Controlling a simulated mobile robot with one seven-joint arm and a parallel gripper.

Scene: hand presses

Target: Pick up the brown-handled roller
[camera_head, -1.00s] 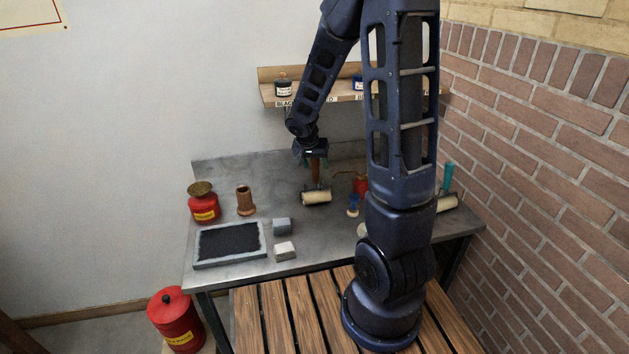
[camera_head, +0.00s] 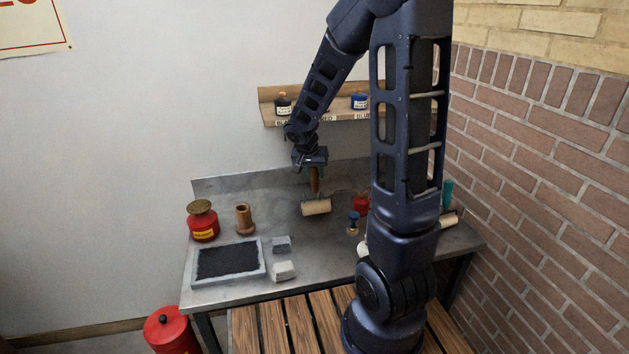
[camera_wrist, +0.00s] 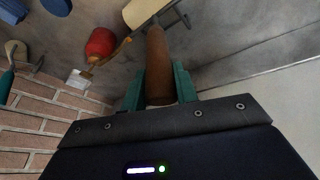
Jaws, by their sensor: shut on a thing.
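The brown-handled roller (camera_head: 316,207) has a cream cylinder and an upright brown handle. My gripper (camera_head: 315,172) is shut on the handle from above in the head view. In the wrist view, the brown handle (camera_wrist: 157,65) stands between the two green fingers of my gripper (camera_wrist: 158,88), with part of the cream roller beyond it. The roller hangs with its cylinder low over the grey metal table (camera_head: 340,264); I cannot tell exactly how large the gap is.
A teal-handled roller (camera_head: 448,217) is partly behind my arm. An ink tray (camera_head: 228,281), grey blocks (camera_head: 282,244), a brown pot (camera_head: 244,219) and a red tin (camera_head: 202,222) are left. A shelf (camera_head: 325,118) is behind.

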